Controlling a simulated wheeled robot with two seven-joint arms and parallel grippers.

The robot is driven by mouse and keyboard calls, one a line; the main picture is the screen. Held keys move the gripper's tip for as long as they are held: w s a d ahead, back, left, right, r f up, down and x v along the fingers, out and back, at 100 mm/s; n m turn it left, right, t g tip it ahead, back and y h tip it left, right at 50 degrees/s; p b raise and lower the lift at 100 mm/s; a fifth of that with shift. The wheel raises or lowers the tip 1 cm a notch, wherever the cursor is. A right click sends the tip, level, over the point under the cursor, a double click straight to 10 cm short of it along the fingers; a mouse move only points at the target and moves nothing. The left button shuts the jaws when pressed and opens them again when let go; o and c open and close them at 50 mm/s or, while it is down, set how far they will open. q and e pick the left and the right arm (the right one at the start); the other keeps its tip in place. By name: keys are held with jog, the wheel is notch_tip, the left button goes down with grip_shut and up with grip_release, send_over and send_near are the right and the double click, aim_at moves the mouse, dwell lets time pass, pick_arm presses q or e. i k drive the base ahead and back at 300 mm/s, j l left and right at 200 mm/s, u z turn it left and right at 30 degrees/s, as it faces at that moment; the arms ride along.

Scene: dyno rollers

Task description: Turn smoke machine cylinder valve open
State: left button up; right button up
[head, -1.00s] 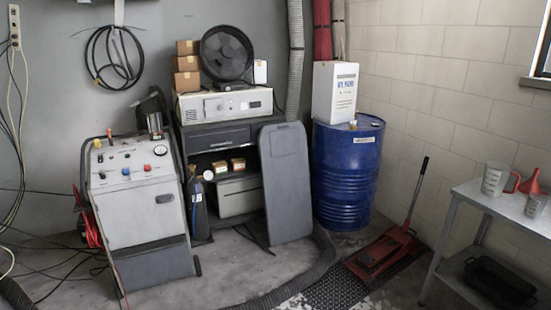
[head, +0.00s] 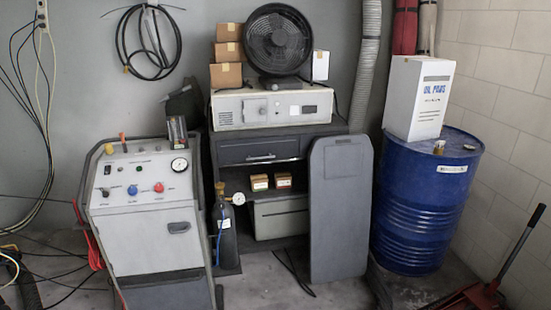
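A dark gas cylinder (head: 226,238) stands upright in the head view, between the white-and-grey machine cart and the dark cabinet. Its brass valve and regulator (head: 221,193) are at the top, with a round white gauge (head: 238,199) on the right side. A thin hose runs down the cylinder's left side. Whether the valve is open or shut is too small to tell. Neither of my grippers is in view.
The machine cart (head: 155,235) stands close on the cylinder's left. The cabinet (head: 262,146) bears a white device (head: 270,109) and a fan. A grey panel (head: 339,210) leans at right, beside a blue drum (head: 424,205). Cables lie on the floor at left.

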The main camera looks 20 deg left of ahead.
aim_at(219, 185)
jog(key=i+u, duration=0.15)
jog(key=i, duration=0.55)
jog(key=i+l+u, duration=0.1)
jog(key=i, duration=0.6)
jog(key=i+l+u, duration=0.15)
jog(key=i+u, duration=0.25)
jog(key=i+l+u, duration=0.65)
jog(key=u, duration=0.15)
jog(key=i+l+u, duration=0.2)
jog(key=l, duration=0.2)
